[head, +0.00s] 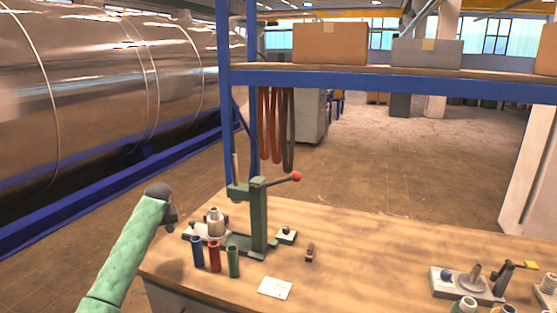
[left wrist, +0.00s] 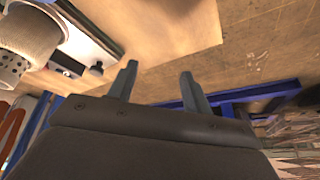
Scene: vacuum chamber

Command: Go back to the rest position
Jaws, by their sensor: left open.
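My left arm, in a green sleeve, comes in from the lower left in the head view. Its gripper (head: 171,217) is beside the left end of the wooden workbench (head: 350,235), near the parts at the bench's left corner. In the left wrist view the two fingers of my left gripper (left wrist: 157,88) are spread apart with nothing between them. A pale cylindrical part (left wrist: 35,32) on a light plate lies to the left of the fingers in that view, apart from them. My right gripper is not in view.
A green lever press (head: 259,215) with a red knob stands close to my left gripper. Blue (head: 197,252), red (head: 214,256) and green (head: 233,261) tubes stand in front of it. A fixture (head: 468,283) sits at the right. The bench middle is mostly clear. A blue shelf frame (head: 400,84) rises behind.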

